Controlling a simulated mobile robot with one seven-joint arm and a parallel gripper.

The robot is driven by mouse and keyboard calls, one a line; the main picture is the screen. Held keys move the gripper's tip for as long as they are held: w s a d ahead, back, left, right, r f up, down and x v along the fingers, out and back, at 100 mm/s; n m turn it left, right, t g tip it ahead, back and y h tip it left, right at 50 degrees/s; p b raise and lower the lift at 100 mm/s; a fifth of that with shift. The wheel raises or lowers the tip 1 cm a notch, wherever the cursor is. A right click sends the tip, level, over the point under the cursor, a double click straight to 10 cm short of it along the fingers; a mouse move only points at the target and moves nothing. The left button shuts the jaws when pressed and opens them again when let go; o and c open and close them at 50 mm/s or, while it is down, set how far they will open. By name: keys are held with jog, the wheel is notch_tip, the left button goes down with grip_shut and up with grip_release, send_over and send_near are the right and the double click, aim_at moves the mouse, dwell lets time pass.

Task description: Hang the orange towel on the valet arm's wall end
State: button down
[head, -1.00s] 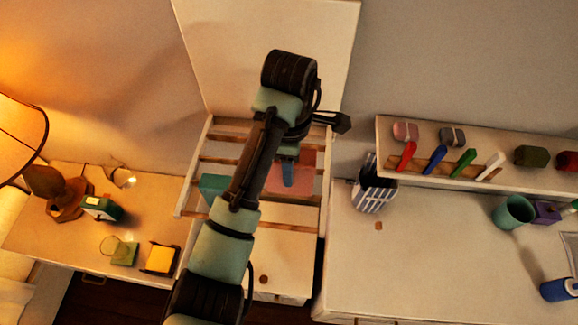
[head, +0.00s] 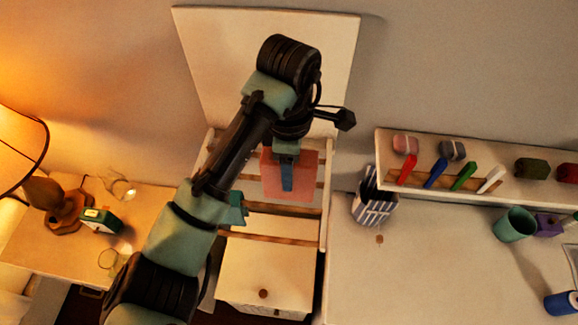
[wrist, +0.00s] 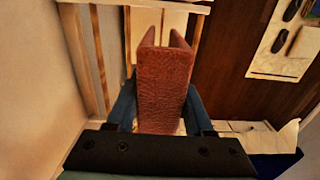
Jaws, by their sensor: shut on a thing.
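The orange towel, looking reddish-pink, hangs folded from my gripper (head: 287,178) in front of the wooden slatted rack (head: 325,205) in the head view. In the wrist view the folded towel (wrist: 165,85) stands between the two blue fingers of my gripper (wrist: 160,112), which is shut on it. The rack's pale rails (wrist: 85,55) show to the left of the towel there, apart from it. I cannot make out which part is the valet arm or its wall end. My arm hides the rack's left side.
A pale board (head: 215,65) stands against the wall behind the rack. A drawer cabinet (head: 262,270) is below. To the right are a desk (head: 430,270), a striped cup (head: 377,208) and a shelf with several small objects (head: 450,195). A lamp (head: 20,150) is at left.

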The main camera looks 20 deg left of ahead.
notch_tip(320, 180, up, 15)
dwell(0.8)
jog(key=shift+f, duration=0.2)
